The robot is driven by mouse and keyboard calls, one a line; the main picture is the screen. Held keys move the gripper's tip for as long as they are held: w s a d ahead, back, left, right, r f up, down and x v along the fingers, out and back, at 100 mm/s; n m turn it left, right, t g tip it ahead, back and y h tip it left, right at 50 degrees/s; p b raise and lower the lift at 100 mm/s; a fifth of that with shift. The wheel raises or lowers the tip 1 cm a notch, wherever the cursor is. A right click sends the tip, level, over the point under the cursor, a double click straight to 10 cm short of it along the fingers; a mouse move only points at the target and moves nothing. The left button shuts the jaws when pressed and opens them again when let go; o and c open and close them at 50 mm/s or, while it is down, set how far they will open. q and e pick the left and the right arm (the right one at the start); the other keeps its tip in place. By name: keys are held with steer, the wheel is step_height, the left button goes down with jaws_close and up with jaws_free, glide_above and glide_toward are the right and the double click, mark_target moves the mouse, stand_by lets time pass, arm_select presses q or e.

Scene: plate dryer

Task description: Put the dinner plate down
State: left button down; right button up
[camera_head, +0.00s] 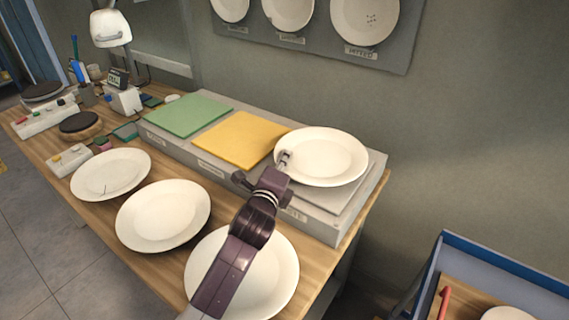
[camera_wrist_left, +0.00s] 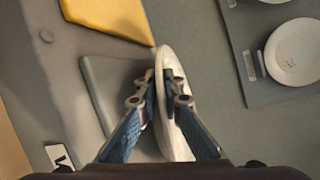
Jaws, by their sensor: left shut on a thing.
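My left gripper (camera_head: 285,160) is shut on the rim of a white dinner plate (camera_head: 327,157). In the head view the plate is over the right end of the grey platform, above a grey pad (camera_head: 332,199). In the left wrist view the plate (camera_wrist_left: 172,75) shows edge-on between the two fingers of my left gripper (camera_wrist_left: 161,92), with the grey pad (camera_wrist_left: 100,85) beside it. I cannot tell whether the plate touches the pad. My right gripper is in neither view.
The grey platform (camera_head: 210,168) also bears a green pad (camera_head: 188,114) and a yellow pad (camera_head: 238,138). White plates (camera_head: 110,174), (camera_head: 163,215) and (camera_head: 275,275) lie on the wooden table along its front. More plates (camera_head: 365,18) hang on the wall board. A blue-rimmed crate (camera_head: 500,262) stands at lower right.

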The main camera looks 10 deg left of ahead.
arm_select(q)
steer(key=shift+f, duration=0.35)
steer(key=shift+f, duration=0.2)
steer(key=c, duration=2.4)
jaws_free()
steer(key=shift+f, duration=0.15)
steer(key=s, duration=0.4)
steer(key=s+r, duration=0.1)
steer(key=s, duration=0.3)
steer(key=s+r+b, duration=0.1)
steer(key=s, duration=0.3)
steer(key=shift+a+r, duration=0.1)
steer(key=shift+a, duration=0.05)
